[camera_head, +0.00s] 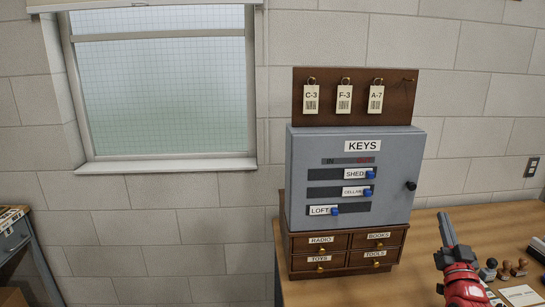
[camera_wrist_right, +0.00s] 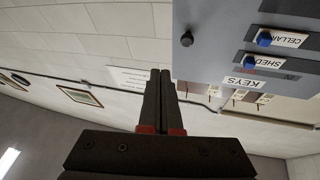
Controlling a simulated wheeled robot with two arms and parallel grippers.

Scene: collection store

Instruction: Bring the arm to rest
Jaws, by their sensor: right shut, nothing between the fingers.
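My right gripper (camera_head: 447,230) shows in the head view at the lower right, its dark fingers pointing up above a red wrist. It is shut and empty, in front of the desk and to the right of the grey key cabinet (camera_head: 300,180). In the right wrist view the gripper's fingers (camera_wrist_right: 158,85) lie together, apart from the cabinet (camera_wrist_right: 205,45). The cabinet door is closed, with its black knob (camera_head: 411,186) at the right. My left gripper is not in view.
The cabinet stands on a small wooden drawer unit (camera_head: 345,243) on the desk (camera_head: 415,262). A board (camera_head: 345,118) with several hooks and three tags is above. Stamps (camera_head: 505,272) lie right of my gripper. A window (camera_head: 160,85) is at left.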

